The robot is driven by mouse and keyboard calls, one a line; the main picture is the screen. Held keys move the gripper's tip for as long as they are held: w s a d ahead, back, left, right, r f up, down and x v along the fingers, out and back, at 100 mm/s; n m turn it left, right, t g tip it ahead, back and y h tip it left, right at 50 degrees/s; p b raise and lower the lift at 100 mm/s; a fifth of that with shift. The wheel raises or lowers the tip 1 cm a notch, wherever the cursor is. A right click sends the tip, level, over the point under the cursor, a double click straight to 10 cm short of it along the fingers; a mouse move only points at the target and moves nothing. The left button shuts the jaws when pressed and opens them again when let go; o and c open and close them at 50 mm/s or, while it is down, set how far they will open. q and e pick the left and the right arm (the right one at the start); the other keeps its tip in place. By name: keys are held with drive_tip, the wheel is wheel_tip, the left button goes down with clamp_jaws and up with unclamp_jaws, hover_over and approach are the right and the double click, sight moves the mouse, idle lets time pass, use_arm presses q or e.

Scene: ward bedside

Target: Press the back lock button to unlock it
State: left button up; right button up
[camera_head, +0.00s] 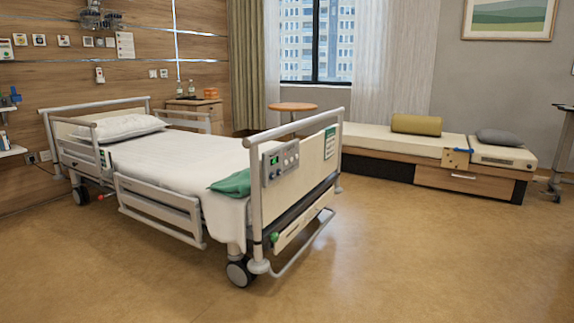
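A hospital bed (180,165) stands left of the middle in the head view, its footboard (310,170) nearest to me. A grey control panel (281,161) is fixed on the footboard near its left post. It has a small green-lit display (274,160) and several small round buttons. The labels are too small to read, so I cannot tell which one is the back lock button. Neither of my grippers is in view, and the panel is well ahead of me with nothing in front of it.
A green folded cloth (232,184) lies on the mattress beside the panel. A lowered side rail (160,208) and a caster (239,273) are on the bed's near side. A bench (405,143) stands along the back wall. The wooden floor (420,260) in front and right is clear.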

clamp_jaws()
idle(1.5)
